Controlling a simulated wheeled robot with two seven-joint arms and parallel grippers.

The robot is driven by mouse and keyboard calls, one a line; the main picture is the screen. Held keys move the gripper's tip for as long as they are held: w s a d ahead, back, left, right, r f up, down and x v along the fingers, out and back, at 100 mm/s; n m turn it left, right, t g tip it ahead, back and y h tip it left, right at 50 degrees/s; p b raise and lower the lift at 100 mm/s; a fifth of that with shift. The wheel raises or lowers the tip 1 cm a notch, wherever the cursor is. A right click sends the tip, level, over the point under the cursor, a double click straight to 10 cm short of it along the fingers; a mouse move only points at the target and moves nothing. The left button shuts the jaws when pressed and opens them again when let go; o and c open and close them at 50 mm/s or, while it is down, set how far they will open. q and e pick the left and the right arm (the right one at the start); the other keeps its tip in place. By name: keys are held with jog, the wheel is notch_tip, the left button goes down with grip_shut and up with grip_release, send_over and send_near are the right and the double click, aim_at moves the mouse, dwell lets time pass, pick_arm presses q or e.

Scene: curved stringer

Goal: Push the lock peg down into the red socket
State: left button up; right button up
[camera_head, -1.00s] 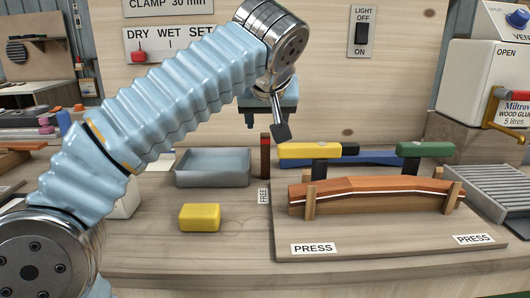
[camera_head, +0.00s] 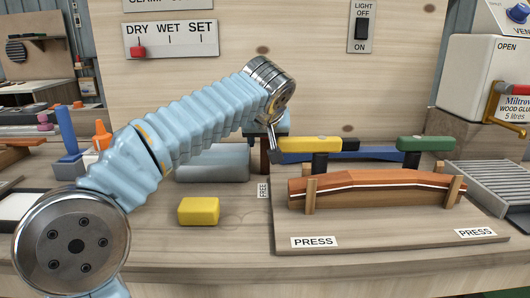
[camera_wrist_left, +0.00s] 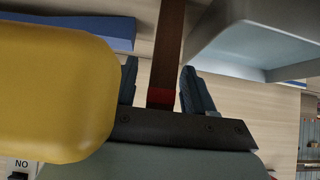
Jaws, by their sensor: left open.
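A narrow dark brown post (camera_head: 264,158) stands behind the press board, left of the yellow clamp handle. In the left wrist view it runs down as a brown bar with a red part (camera_wrist_left: 162,97) at its lower end. I cannot tell which part is the lock peg and which the red socket. My left gripper (camera_wrist_left: 162,88) is open, with one dark finger on each side of the bar and gaps showing. In the head view my left wrist hides the fingertips and the post's top. My right gripper is not in view.
The yellow handle (camera_head: 309,144) is close to my left gripper and fills the left of the wrist view. The press board (camera_head: 390,235) holds a curved wooden strip (camera_head: 375,186). A yellow block (camera_head: 199,211) lies in front.

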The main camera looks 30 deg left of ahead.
pick_arm(q)
jog(key=shift+c, duration=0.4)
grip_shut()
jog(key=shift+r, duration=0.1)
